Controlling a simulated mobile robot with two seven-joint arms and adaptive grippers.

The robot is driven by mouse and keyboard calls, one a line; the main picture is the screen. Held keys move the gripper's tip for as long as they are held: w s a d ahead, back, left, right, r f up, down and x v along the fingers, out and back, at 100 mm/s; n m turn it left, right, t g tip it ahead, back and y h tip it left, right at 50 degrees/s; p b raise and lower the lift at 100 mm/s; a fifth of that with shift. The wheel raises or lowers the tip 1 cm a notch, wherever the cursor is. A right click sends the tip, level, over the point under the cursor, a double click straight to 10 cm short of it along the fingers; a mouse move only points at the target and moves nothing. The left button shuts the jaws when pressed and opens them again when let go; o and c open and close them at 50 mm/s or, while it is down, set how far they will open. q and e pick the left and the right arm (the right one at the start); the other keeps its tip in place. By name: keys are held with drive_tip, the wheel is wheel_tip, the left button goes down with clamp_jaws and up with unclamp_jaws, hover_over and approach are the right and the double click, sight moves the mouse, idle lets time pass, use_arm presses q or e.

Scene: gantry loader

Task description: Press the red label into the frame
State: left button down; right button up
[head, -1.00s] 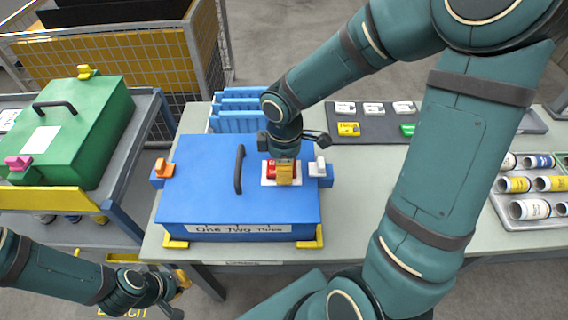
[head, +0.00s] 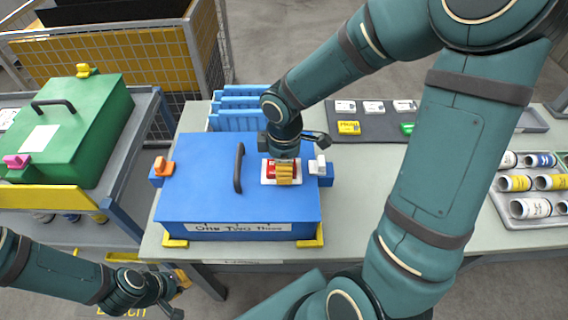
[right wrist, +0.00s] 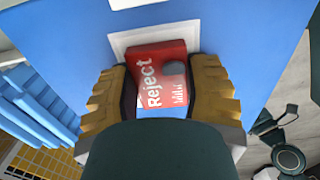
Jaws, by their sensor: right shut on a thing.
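The red label (right wrist: 155,82), printed "Reject", is between the yellow fingers of my right gripper (right wrist: 165,92). In the head view the red label (head: 274,168) shows just left of the right gripper (head: 284,178). It is at the white frame (head: 266,181) on the blue case's lid (head: 205,180). In the wrist view the white frame (right wrist: 130,42) shows past the label's far edge and at the right. The label looks slightly askew to the frame; whether it touches the recess is hidden. My left gripper (head: 180,284) hangs low at the left, away from the case; its fingers are unclear.
The case has a dark handle (head: 239,168), an orange latch (head: 163,167) and a white latch (head: 320,165). Blue racks (head: 238,100) stand behind it. A dark mat (head: 372,128) holds more labels. A green case (head: 70,130) stands on the cart at left.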

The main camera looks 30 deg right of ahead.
drive_tip(key=o, duration=1.4)
drive_tip(key=shift+c, duration=0.2)
drive_tip(key=shift+r+p, duration=1.2)
drive_tip(key=shift+r, duration=0.05)
drive_tip(key=shift+r+p, duration=1.95)
drive_tip(key=shift+r, duration=0.3)
use_arm(q)
wheel_tip(320, 180, up, 6)
drive_tip(key=w, duration=0.1)
drive_tip(key=shift+w+a+t, duration=0.2)
drive_tip(key=shift+w+t, duration=0.1)
drive_tip(key=shift+w, duration=0.05)
use_arm(e)
clamp_jaws()
